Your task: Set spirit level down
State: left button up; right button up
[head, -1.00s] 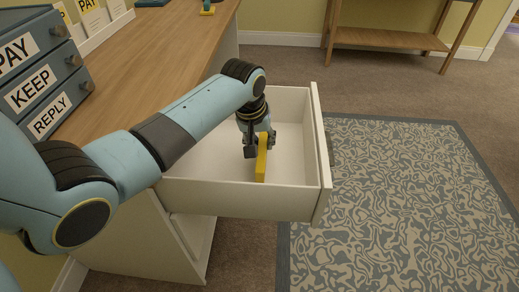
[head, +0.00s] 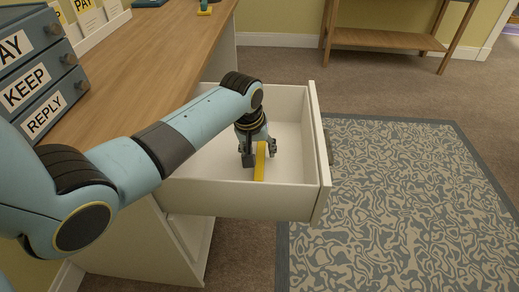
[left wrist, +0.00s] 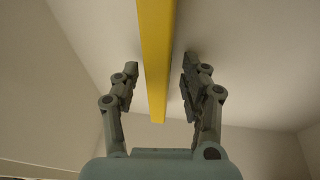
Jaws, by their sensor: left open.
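The yellow spirit level (head: 260,163) is inside the open white drawer (head: 240,202), long side running away from me. In the left wrist view the level (left wrist: 156,60) passes between the two fingers, with a gap on each side. My left gripper (head: 260,155) is open around the level, down inside the drawer; its fingers also show in the left wrist view (left wrist: 158,85). Whether the level rests fully on the drawer floor is hard to tell. My right gripper is not in view.
The drawer sticks out from a wooden-topped desk (head: 150,75). A blue drawer unit (head: 38,75) labelled PAY, KEEP and REPLY stands on the desk at left. A patterned rug (head: 400,210) covers the floor at right. A wooden console table (head: 390,40) stands at the back.

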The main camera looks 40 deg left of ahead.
pick_arm(q)
jog(key=p+v, duration=0.4)
jog(key=v, duration=0.8)
jog(key=shift+r, duration=0.1)
